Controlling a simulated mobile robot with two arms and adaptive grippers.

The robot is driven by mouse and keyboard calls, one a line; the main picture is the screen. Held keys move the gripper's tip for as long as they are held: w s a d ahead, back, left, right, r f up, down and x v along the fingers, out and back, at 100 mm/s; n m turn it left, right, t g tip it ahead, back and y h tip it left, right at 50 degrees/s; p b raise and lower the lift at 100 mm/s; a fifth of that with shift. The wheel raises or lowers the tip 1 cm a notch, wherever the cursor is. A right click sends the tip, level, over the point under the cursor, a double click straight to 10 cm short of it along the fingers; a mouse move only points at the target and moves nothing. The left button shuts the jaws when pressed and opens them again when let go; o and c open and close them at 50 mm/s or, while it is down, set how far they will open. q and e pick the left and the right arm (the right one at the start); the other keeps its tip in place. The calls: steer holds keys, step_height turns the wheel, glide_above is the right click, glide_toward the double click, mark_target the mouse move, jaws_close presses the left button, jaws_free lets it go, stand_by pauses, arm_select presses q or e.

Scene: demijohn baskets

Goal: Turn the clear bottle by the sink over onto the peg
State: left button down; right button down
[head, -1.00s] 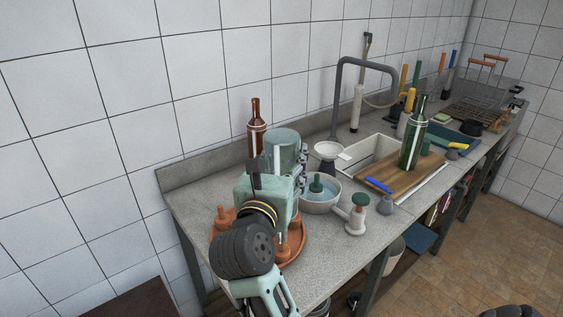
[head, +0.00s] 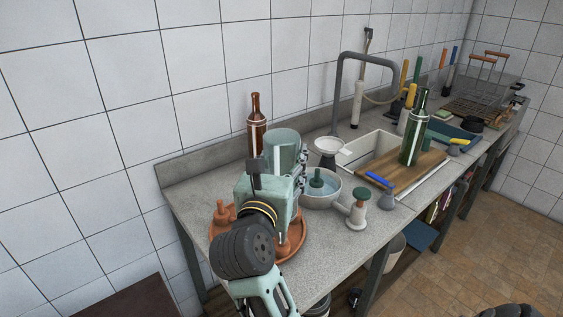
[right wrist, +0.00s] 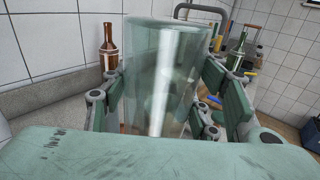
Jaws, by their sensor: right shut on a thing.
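My right gripper (head: 284,170) is shut on the clear, greenish bottle (head: 283,143). In the right wrist view the bottle (right wrist: 165,70) stands roughly upright between the finger pads, its broad, round end up. Its lower part is hidden behind the gripper body. Below the gripper, an orange-brown round tray (head: 298,250) lies on the counter. A peg (head: 222,211) stands at its left side; the tray's middle is hidden by my arm. I cannot see whether the bottle touches a peg. My left gripper is not in view.
A brown bottle (head: 256,125) stands behind by the wall. A bowl of water (head: 320,199) and a green-topped grey fitting (head: 358,212) are close on the right. A green bottle (head: 413,140) stands on a wooden board (head: 400,180) across the sink (head: 372,146).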

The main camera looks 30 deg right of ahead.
steer(key=shift+f, duration=0.15)
steer(key=c, duration=0.7)
jaws_free()
steer(key=shift+c, duration=0.2)
steer(key=shift+o, duration=0.8)
steer(key=shift+f, duration=0.1)
